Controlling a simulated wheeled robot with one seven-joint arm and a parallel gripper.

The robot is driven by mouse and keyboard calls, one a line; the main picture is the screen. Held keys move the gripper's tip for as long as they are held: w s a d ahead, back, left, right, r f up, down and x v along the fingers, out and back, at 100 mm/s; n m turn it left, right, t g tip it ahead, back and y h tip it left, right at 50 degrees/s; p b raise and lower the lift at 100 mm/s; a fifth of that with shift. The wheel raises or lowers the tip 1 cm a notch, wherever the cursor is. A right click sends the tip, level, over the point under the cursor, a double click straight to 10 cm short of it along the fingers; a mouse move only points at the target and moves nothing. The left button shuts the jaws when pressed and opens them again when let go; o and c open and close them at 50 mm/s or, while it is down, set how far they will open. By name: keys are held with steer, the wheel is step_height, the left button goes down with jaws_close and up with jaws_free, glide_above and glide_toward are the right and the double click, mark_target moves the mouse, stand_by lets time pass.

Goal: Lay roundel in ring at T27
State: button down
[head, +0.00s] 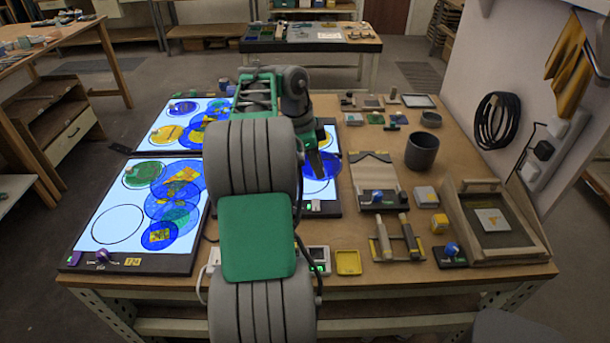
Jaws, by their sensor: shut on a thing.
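My gripper (316,160) is over the right light panel (329,205), mostly hidden behind my arm. It is shut on a blue roundel (329,168), which looks tilted, with its near edge over a dark ring outline (318,187) on the lit panel. I cannot tell whether the roundel touches the panel. The front left panel (90,205) has an empty ring (117,206) and a green roundel (145,174) within another ring. Several overlapping blue, teal and yellow-patched roundels (172,202) lie on its right side. No T27 label is readable.
The back left panel (205,101) holds yellow and blue roundels. A dark cup (422,152), a board with a blue knob (374,182), a wooden rack (397,241), a yellow tray (348,262) and a tilted wooden box (493,222) stand to the right. My arm hides the table's middle.

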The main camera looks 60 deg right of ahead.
mark_target(302, 162)
steer(key=w+d+f, duration=0.1)
steer(key=w+f, duration=0.1)
steer(key=w+d+f, duration=0.1)
steer(key=f, duration=0.1)
steer(key=w+d+f+p, duration=0.1)
steer(key=w+d+f, duration=0.1)
steer(key=shift+w+f, duration=0.35)
step_height(302, 162, down, 3)
steer(key=shift+d+r, duration=0.1)
steer(key=shift+r, duration=0.05)
steer(key=shift+w+f, duration=0.1)
steer(key=shift+f, duration=0.3)
steer(key=c, duration=1.3)
jaws_free()
